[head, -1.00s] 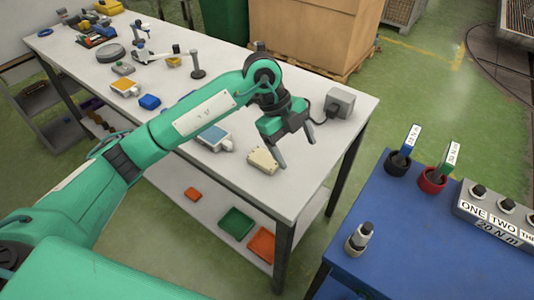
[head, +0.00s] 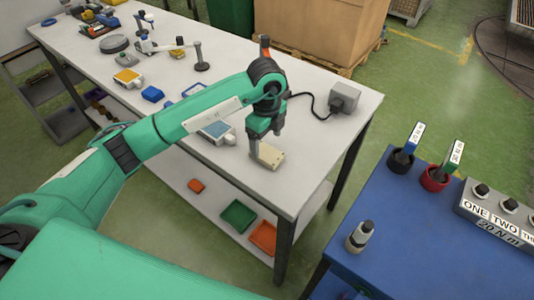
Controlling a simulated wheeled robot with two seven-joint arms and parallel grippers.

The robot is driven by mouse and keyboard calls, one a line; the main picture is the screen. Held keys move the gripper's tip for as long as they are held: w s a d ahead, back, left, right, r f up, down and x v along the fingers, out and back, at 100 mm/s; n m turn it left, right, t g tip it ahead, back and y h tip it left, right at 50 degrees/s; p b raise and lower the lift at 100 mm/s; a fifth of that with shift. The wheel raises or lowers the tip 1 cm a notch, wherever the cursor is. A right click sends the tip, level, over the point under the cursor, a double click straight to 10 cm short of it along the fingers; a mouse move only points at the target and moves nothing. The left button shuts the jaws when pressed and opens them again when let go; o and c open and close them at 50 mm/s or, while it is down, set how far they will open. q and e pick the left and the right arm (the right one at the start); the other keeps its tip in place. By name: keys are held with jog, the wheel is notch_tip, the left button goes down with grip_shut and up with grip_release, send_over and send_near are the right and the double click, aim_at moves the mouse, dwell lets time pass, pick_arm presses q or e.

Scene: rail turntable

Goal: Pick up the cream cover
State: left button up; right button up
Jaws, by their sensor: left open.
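The cream cover (head: 269,157) is a small pale block lying on the white workbench (head: 311,132), near its right end. My left gripper (head: 265,152) is right above the cover and points down at it. Its fingers are open, with one finger showing at the cover's left side. The other finger is hard to make out, so I cannot tell whether the fingers touch the cover. My right gripper is not in view.
A grey box (head: 345,97) with a black cable stands on the bench right of the gripper. A blue-screened device (head: 217,132) lies left of the cover. A blue table (head: 400,240) with tools and a labelled block is at the right.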

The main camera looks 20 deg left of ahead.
aim_at(267, 153)
pick_arm(q)
jog(key=shift+f+p, duration=0.8)
jog(key=shift+f, duration=1.8)
jog(key=c, duration=1.2)
jog(key=shift+c, duration=0.3)
jog(key=shift+w+r, duration=0.1)
jog(key=shift+r, duration=0.1)
